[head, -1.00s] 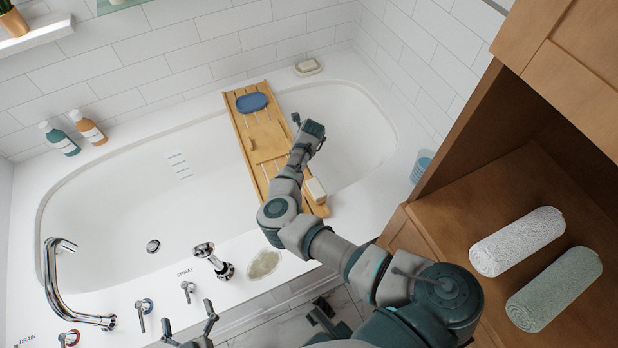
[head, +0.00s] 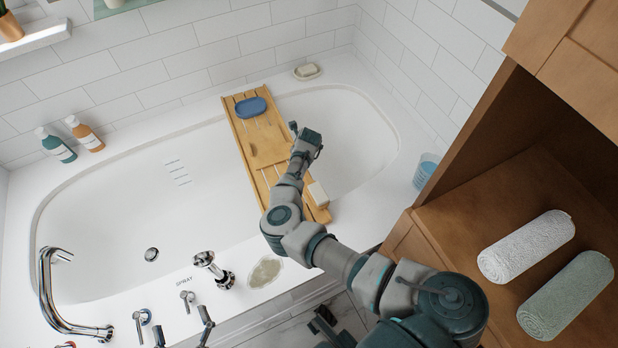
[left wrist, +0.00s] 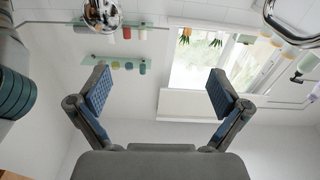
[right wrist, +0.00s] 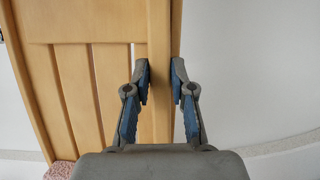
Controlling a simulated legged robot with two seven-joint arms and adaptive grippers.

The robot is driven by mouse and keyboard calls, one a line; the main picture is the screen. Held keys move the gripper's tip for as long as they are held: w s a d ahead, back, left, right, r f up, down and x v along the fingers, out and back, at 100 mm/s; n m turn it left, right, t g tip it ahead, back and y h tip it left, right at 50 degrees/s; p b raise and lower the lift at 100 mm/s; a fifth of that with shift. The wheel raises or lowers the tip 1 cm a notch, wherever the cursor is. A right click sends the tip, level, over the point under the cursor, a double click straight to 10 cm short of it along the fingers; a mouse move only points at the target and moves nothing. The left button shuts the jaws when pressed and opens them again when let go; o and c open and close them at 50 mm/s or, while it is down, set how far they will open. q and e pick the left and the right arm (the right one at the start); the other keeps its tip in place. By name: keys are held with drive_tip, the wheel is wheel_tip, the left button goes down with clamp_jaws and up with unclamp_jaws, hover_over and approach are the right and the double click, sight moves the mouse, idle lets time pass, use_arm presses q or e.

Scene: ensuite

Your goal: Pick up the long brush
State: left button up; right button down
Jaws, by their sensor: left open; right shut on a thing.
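A light wooden strip, seemingly the long brush's handle (right wrist: 160,30), runs along the right edge of the wooden bath tray (head: 240,125). It is hard to tell apart from the tray's rail. A pale block (head: 318,194) at the tray's near right edge may be the brush's head. My right gripper (right wrist: 160,75) is shut on the wooden strip, one finger on each side. In the head view my right gripper (head: 306,143) is over the tray's right side, and its arm hides part of the tray. My left gripper (head: 182,327) is open and empty near the tub's front rim.
A blue soap dish (head: 251,107) sits on the tray's far end. Taps (head: 75,295) and a spray handle (head: 213,268) stand on the near rim. Bottles (head: 70,142) are at the far left. A wooden cabinet (head: 530,200) with rolled towels (head: 526,246) bounds the right.

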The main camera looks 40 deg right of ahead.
drive_tip(key=shift+a+r, duration=0.15)
drive_tip(key=shift+a, duration=0.35)
use_arm(q)
drive_tip(key=s+a+f+g+y+p, duration=0.2)
drive_tip(key=s+a+f+g+p, duration=0.1)
drive_tip(key=s+f+g, duration=0.3)
drive_tip(key=s+a+f+g+y+p, duration=0.2)
drive_tip(key=s+f+g, duration=0.4)
drive_tip(key=s, duration=0.3)
drive_tip(key=shift+a+f+g+p, duration=0.3)
drive_tip(key=shift+a+g+p, duration=0.6)
drive_tip(key=shift+p, duration=0.2)
use_arm(e)
wheel_tip(320, 180, up, 28)
drive_tip(key=shift+d+f, duration=0.2)
drive_tip(key=shift+d, duration=0.15)
